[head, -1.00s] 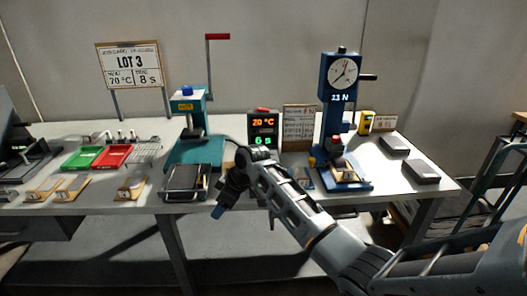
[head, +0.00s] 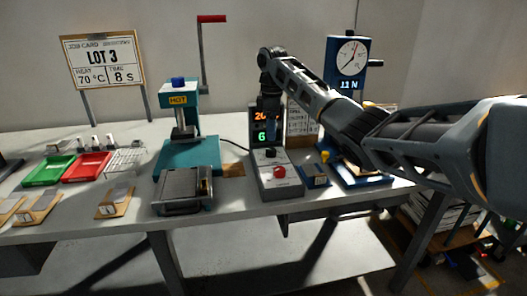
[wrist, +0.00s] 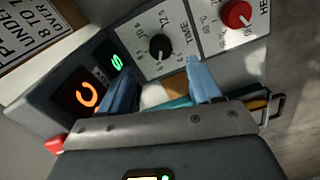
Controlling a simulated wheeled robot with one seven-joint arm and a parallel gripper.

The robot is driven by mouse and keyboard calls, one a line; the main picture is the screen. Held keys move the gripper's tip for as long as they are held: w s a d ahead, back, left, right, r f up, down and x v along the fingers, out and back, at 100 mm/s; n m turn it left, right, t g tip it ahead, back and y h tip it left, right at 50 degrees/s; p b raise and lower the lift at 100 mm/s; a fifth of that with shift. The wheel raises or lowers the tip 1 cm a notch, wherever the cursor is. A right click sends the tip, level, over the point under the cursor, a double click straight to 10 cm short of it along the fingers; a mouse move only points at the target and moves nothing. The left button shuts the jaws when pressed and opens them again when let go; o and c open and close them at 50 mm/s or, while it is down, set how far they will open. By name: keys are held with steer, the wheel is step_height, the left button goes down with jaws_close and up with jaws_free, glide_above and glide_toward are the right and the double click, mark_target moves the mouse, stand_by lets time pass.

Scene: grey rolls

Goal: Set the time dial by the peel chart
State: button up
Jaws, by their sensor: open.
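The control box (head: 270,182) stands mid-bench with a black dial (head: 271,153) and a red knob (head: 280,172). In the wrist view the black dial (wrist: 160,48), labelled TIME, is just beyond my fingertips, beside the red knob (wrist: 237,14). My gripper (wrist: 163,85) is open and empty, its blue fingers apart. In the head view my gripper (head: 271,130) hangs above the black dial, partly hiding the display. The green digit (head: 262,136) reads 6. The peel chart (head: 303,122) is partly hidden by my arm. The job card (head: 103,65) reads LOT 3, 70 °C, 8 s.
A blue gauge stand (head: 347,60) reading 11 N is at right, partly behind my arm. Green (head: 48,169) and red (head: 87,166) trays lie left.

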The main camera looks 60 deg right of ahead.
mark_target(271, 150)
steer(key=shift+f, duration=3.6)
steer(key=c, duration=1)
steer(key=shift+c, duration=0.2)
steer(key=shift+a+r+p, duration=0.1)
steer(key=shift+r+p, duration=0.05)
steer(key=shift+p, duration=0.3)
